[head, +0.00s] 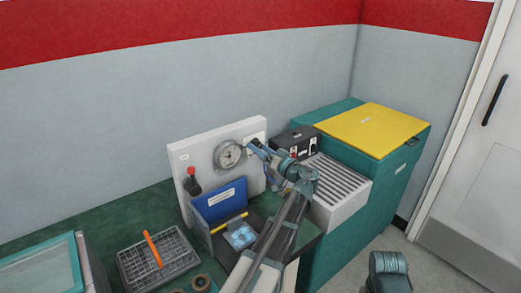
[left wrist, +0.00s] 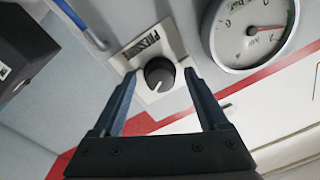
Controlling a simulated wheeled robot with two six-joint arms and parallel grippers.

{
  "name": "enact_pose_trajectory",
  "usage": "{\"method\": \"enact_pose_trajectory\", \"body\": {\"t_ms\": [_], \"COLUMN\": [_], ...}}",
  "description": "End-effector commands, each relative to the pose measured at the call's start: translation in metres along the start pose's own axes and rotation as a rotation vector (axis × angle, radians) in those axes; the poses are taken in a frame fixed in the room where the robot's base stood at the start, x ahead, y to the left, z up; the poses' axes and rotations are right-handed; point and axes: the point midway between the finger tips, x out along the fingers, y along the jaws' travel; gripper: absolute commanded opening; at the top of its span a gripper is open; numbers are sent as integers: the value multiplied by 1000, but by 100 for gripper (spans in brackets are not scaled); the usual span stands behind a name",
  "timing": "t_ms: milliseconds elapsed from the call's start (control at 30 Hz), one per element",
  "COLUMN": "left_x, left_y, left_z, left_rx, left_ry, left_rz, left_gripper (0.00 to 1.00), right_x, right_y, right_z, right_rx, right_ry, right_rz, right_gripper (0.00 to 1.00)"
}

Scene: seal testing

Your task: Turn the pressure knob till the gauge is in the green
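The pressure knob (left wrist: 160,74) is round and dark with a white pointer line, on a white plate marked PRESSURE in the left wrist view. My left gripper (left wrist: 159,73) is open, with one finger on each side of the knob and visible gaps between. In the head view my left gripper (head: 257,149) is at the right part of the white panel (head: 205,150) and hides the knob. The round gauge (left wrist: 250,30) is beside the knob; its red needle points toward the rim near a green arc. The gauge also shows in the head view (head: 229,154). My right gripper is out of view.
A red-topped lever (head: 191,180) is on the panel's left. A black box (head: 296,141) and a ribbed white tray (head: 340,185) are to the right. A grey basket (head: 180,262) sits at front left.

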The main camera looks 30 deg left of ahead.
Motion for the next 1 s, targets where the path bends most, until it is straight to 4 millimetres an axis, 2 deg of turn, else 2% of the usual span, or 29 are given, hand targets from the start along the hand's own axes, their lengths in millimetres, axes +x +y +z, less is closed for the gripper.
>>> {"method": "enact_pose_trajectory", "body": {"t_ms": [233, 367, 800, 1000], "left_x": [-1, -12, -103, -129], "left_y": [0, 0, 0, 0], "left_z": [-1, -1, 0, 0], "left_rx": [1, 1, 1, 1], "left_ry": [2, 3, 3, 2], "left_rz": [0, 2, 3, 2], "left_gripper": [76, 76, 76, 76], "right_x": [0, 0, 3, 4], "right_y": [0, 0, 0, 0], "right_z": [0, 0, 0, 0], "right_rx": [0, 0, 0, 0], "right_ry": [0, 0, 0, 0], "right_rz": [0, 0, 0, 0], "right_gripper": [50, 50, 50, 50]}}
